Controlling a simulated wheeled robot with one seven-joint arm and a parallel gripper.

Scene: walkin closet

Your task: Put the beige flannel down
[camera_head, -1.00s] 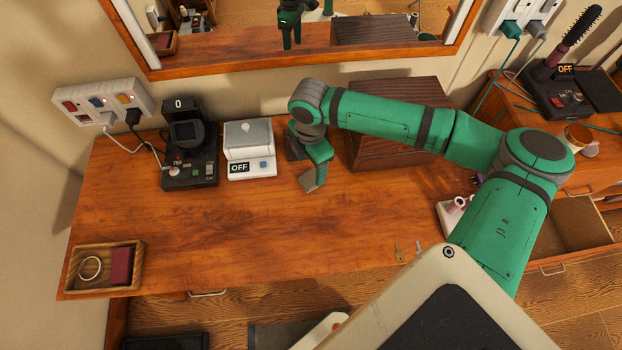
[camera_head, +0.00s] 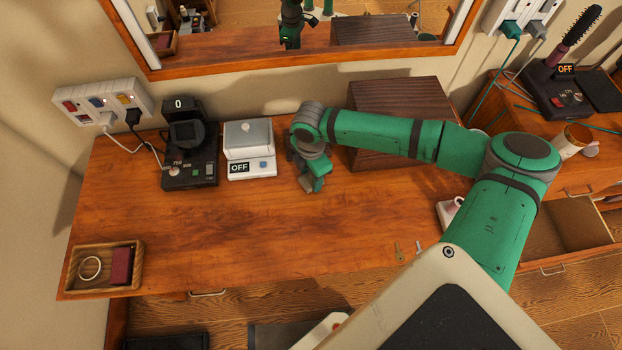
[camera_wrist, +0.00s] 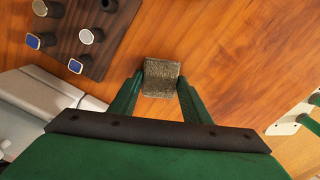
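The beige flannel (camera_wrist: 161,78) shows in the wrist view as a small, folded, grey-beige textured block. It sits between the two green fingertips of my gripper (camera_wrist: 160,84), which meet its left and right sides. In the head view my gripper (camera_head: 314,184) points down over the back middle of the wooden desk (camera_head: 240,230), right of the white scale. The flannel is mostly hidden there by the gripper. I cannot tell whether its underside touches the desk.
A white scale reading OFF (camera_head: 249,150) and a black device (camera_head: 190,155) stand left of the gripper. A dark wooden box (camera_head: 395,110) stands close on the right. A wooden tray (camera_head: 105,268) lies front left. The desk's middle is clear.

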